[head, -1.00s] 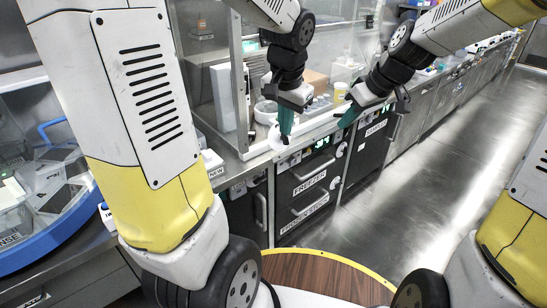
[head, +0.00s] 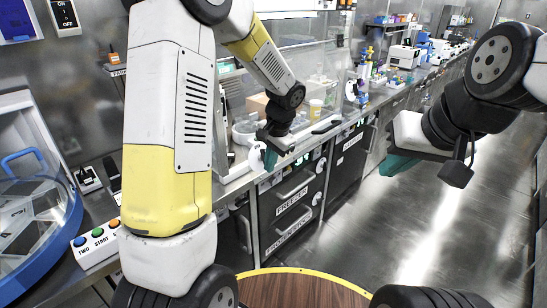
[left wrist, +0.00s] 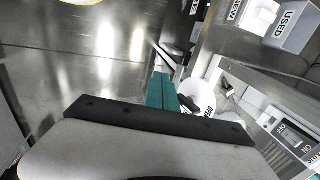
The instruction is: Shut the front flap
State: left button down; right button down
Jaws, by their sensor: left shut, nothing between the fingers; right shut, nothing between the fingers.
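I cannot tell for sure which part is the front flap. A clear-walled enclosure (head: 222,128) stands on the counter, with items inside. My left gripper (head: 270,159) is in front of it at the counter's front edge, its teal fingers shut and empty. In the left wrist view the shut teal fingers (left wrist: 162,91) are beside a round white piece with dark lettering (left wrist: 199,97); whether they touch is unclear. This white piece (head: 256,160) is partly hidden behind the left gripper in the head view. My right gripper (head: 397,164) is shut and empty over the aisle, well right of the enclosure.
Freezer drawers (head: 290,222) and a dark appliance front (head: 348,160) are below the counter. A blue-rimmed machine (head: 70,225) and a box with coloured buttons (head: 97,243) are at left. The aisle floor (head: 440,225) is clear.

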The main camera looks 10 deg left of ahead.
aim_at(258, 180)
pick_arm(q)
jog(key=x, duration=0.3)
jog(key=w+a+x, duration=0.1)
jog(key=x, duration=0.2)
jog(key=a+x, duration=0.1)
jog(key=x, duration=0.3)
jog(key=shift+w+r, duration=0.15)
jog(key=shift+r, duration=0.15)
jog(key=shift+w+a+f, duration=0.15)
jog(key=shift+w+a, duration=0.15)
jog(key=shift+a, duration=0.05)
jog(key=w+a+f+y, duration=0.1)
jog(key=w+a+f, duration=0.2)
jog(key=w+a, duration=0.2)
jog(key=a, duration=0.2)
jog(key=shift+w+a+t, duration=0.35)
jog(key=shift+a+t, duration=0.05)
